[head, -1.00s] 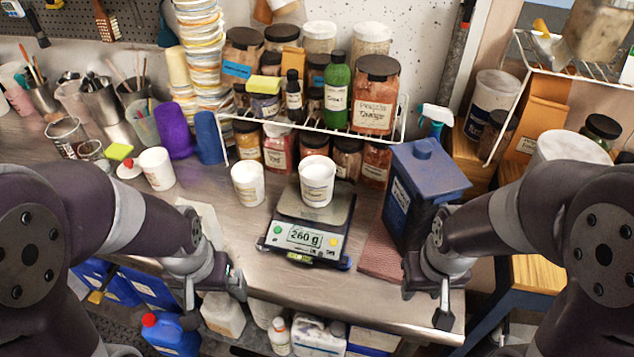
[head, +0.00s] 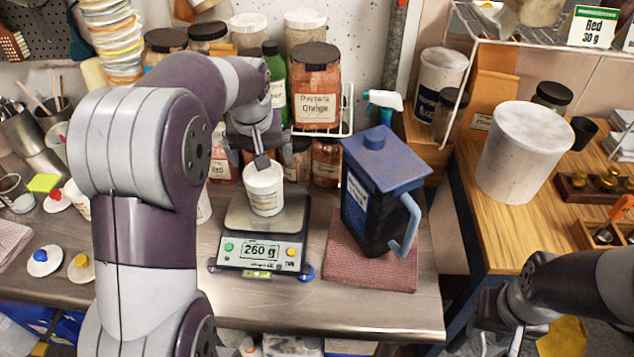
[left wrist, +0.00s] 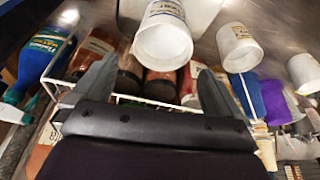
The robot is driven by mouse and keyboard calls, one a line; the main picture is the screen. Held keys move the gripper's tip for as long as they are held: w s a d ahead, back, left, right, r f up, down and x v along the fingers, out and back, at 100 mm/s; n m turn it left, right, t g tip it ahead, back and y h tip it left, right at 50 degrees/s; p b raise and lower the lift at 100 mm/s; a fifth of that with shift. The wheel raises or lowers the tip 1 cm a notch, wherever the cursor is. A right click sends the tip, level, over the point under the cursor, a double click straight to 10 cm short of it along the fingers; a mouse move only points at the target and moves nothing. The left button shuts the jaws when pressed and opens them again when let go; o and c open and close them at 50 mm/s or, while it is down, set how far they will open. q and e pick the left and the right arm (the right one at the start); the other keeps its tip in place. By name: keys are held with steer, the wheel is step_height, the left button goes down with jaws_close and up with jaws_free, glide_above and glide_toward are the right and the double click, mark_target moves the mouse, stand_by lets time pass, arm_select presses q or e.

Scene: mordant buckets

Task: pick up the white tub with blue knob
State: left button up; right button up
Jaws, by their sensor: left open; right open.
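A white tub (head: 264,190) with a label stands open on the scale (head: 262,236), which reads 260 g. My left gripper (head: 262,158) is open just above and behind it. In the left wrist view the tub (left wrist: 163,42) shows beyond and between the open fingers (left wrist: 160,72), not gripped. A white lid with a blue knob (head: 44,260) lies on the table at left, apart from any tub. A second white tub (left wrist: 239,47) and a third (left wrist: 305,72) stand to the side, mostly hidden by my left arm in the head view. My right gripper (head: 508,318) is open and empty at lower right.
A blue-lidded dark pitcher (head: 380,190) stands on a red cloth right of the scale. Jars and a wire rack (head: 349,108) crowd the back. Lids with yellow (head: 82,267) and red (head: 57,198) knobs lie at left. A big white bucket (head: 522,155) stands on the wooden table.

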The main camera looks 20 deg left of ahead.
arm_select(q)
steer(key=p, duration=0.2)
glide_toward(265, 184)
step_height(265, 184, down, 6)
steer(key=shift+d+f, duration=0.15)
steer(key=shift+w+f, duration=0.1)
steer(key=shift+f, duration=0.2)
